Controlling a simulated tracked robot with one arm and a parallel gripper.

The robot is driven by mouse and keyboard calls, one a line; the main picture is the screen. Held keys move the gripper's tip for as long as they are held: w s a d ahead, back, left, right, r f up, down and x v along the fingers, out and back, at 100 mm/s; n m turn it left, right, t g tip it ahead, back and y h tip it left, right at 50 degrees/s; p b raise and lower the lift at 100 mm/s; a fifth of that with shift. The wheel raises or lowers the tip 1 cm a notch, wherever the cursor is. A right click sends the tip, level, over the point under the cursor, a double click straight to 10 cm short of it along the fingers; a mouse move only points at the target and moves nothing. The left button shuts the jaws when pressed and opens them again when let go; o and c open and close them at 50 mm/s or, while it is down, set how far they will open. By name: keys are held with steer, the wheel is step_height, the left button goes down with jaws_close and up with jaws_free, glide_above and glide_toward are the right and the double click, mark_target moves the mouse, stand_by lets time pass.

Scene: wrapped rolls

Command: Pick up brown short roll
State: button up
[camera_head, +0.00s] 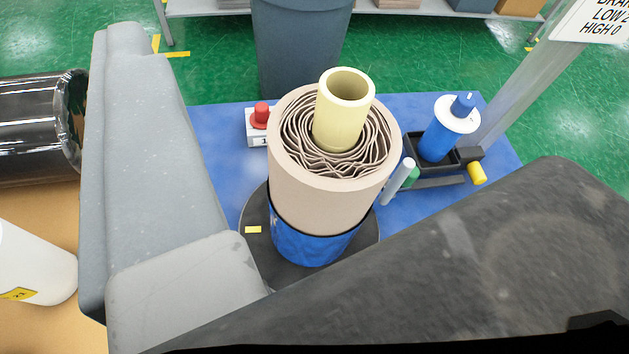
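The brown short roll (322,208) stands upright near the middle of the view. It has a plain tan outer side, wavy brown layers inside and a pale yellow core tube (341,118) that sticks up from its top. Its lower end meets a blue band or holder (300,240); whether it sits inside this I cannot tell. My gripper (345,125) is open, with a grey finger at the left and a dark one at the lower right. The roll shows in the gap between them, and neither finger visibly grips it. The dark finger hides part of the base at the lower right.
A dark round plate (262,245) lies under the roll on a blue surface (222,140). A red button box (260,130) and a blue-and-white cylinder (439,138) stand close by. A grey bin (297,60) is behind. A black shiny roll (35,115) and white roll (35,265) are left.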

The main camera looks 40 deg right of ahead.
steer(key=o, duration=0.5)
steer(key=shift+w, duration=0.1)
steer(key=shift+o, duration=0.8)
steer(key=shift+w+d+r+p, duration=0.15)
steer(key=shift+w+r+p, duration=0.05)
steer(key=shift+p, duration=0.25)
steer(key=m+g+y+p, duration=0.1)
steer(key=m+g+p, duration=1.7)
steer(key=p, duration=1.9)
glide_above(343, 98)
steer(key=s, duration=0.1)
steer(key=f+m+t, duration=0.2)
steer(key=m+t, duration=0.1)
steer(key=shift+s+a+f+p, duration=0.15)
steer(key=shift+f+p, duration=0.3)
steer(key=shift+f, duration=1.85)
steer(key=shift+s+a+f+p, duration=0.1)
steer(key=shift+a+f+p, duration=0.3)
steer(key=shift+f, duration=1.95)
steer(key=shift+s+a+f+p, duration=0.1)
steer(key=shift+f+p, duration=0.4)
steer(key=shift+f, duration=1.8)
